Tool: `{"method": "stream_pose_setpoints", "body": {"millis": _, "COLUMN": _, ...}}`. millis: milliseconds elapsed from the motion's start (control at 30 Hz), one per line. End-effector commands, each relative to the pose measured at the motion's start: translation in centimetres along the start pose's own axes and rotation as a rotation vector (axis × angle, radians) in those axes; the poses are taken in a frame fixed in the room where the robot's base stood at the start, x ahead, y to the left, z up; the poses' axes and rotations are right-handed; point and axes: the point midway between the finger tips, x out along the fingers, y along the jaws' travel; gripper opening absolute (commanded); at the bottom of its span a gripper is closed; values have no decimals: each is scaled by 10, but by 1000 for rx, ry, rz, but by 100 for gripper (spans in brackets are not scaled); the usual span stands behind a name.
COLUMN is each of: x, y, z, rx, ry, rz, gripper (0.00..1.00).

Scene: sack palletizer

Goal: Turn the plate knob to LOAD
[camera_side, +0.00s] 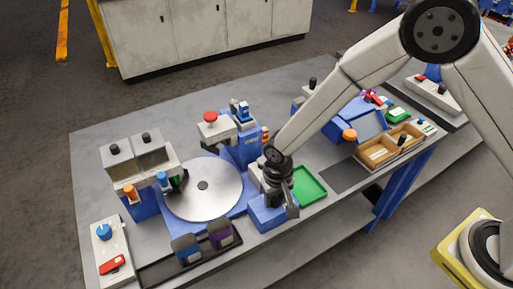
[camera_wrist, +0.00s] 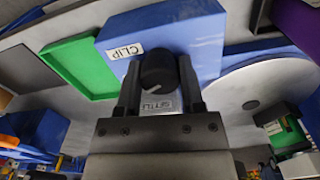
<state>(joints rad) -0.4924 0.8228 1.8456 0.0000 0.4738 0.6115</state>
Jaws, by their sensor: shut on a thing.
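My gripper (camera_wrist: 159,80) is shut on a black round knob (camera_wrist: 158,70), with one finger on each side of it in the wrist view. The knob sits on a blue block (camera_wrist: 195,30). A "CLIP" label (camera_wrist: 126,53) is beside the knob, and another label (camera_wrist: 159,104), which seems to read "SETTLE", is partly hidden behind the gripper. No "LOAD" label is readable. In the side view my gripper (camera_side: 278,192) is at the blue block (camera_side: 266,214) on the table's front edge, and it hides the knob.
A round silver plate (camera_side: 203,188) lies left of the block; a green tray (camera_side: 308,186) is close on its right. Purple and blue holders (camera_side: 220,235) stand at the front. A white panel (camera_side: 108,248) with a blue knob and red switch is at far left.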

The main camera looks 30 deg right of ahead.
Motion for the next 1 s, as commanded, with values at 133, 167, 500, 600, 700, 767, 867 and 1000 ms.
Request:
{"method": "stream_pose_setpoints", "body": {"millis": 133, "x": -1, "y": 0, "z": -1, "rx": -140, "ry": 2, "rz": -1, "gripper": 0}}
{"method": "stream_pose_setpoints", "body": {"millis": 167, "x": -1, "y": 0, "z": -1, "rx": -168, "ry": 2, "rz": -1, "gripper": 0}}
{"method": "stream_pose_setpoints", "body": {"millis": 500, "x": -1, "y": 0, "z": -1, "rx": -491, "ry": 3, "rz": -1, "gripper": 0}}
{"method": "stream_pose_setpoints", "body": {"millis": 600, "x": -1, "y": 0, "z": -1, "rx": -586, "ry": 3, "rz": 0, "gripper": 0}}
{"method": "stream_pose_setpoints", "body": {"millis": 700, "x": -1, "y": 0, "z": -1, "rx": -680, "ry": 3, "rz": 0, "gripper": 0}}
{"method": "stream_pose_setpoints", "body": {"millis": 767, "x": -1, "y": 0, "z": -1, "rx": -737, "ry": 3, "rz": 0, "gripper": 0}}
{"method": "stream_pose_setpoints", "body": {"millis": 867, "x": -1, "y": 0, "z": -1, "rx": -827, "ry": 3, "rz": 0, "gripper": 0}}
{"method": "stream_pose_setpoints", "body": {"millis": 1000, "x": -1, "y": 0, "z": -1, "rx": -937, "ry": 3, "rz": 0, "gripper": 0}}
